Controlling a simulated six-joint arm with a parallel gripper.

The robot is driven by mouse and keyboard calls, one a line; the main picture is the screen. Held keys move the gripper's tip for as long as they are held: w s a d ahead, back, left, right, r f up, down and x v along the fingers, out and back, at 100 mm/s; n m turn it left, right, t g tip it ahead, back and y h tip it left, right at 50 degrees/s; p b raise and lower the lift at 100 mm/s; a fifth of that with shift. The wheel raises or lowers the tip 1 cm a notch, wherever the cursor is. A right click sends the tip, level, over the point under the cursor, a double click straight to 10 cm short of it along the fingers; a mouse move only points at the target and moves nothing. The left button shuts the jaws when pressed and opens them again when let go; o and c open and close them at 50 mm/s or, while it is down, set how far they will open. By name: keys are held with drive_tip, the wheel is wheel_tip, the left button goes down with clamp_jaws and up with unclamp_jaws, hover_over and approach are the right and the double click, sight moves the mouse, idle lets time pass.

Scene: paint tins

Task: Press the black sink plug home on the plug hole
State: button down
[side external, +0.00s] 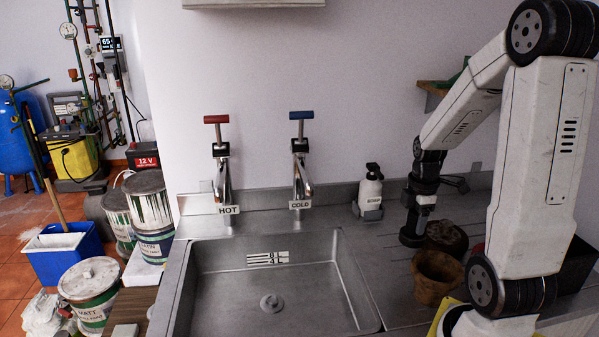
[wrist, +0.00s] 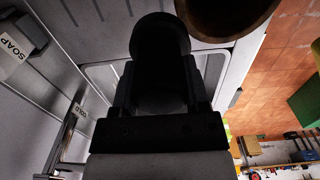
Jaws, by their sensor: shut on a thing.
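My gripper (side external: 420,212) is over the draining board, right of the sink, pointing down. It is shut on the black sink plug (side external: 410,239), a dark round piece below the fingers. In the wrist view the plug (wrist: 160,45) fills the space between the two fingers (wrist: 160,92); its details are lost in shadow. The plug hole (side external: 271,303) is a round metal fitting in the floor of the steel sink (side external: 215,290), well to the left of my gripper. The wrist view does not clearly show the plug hole.
Terracotta pots (side external: 437,277) stand close beside the plug on the draining board. A soap dispenser (side external: 370,190) is behind. The hot tap (side external: 222,180) and cold tap (side external: 301,175) rise behind the sink. The sink's inside looks empty. Paint tins (side external: 90,290) stand at left.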

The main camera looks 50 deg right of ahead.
drive_tip(key=shift+s+a+r, duration=0.45)
drive_tip(key=shift+s+a, duration=0.2)
drive_tip(key=shift+s, duration=0.15)
drive_tip(key=shift+s+a+r, duration=0.45)
drive_tip(key=shift+s+a, duration=0.15)
drive_tip(key=shift+s, duration=0.2)
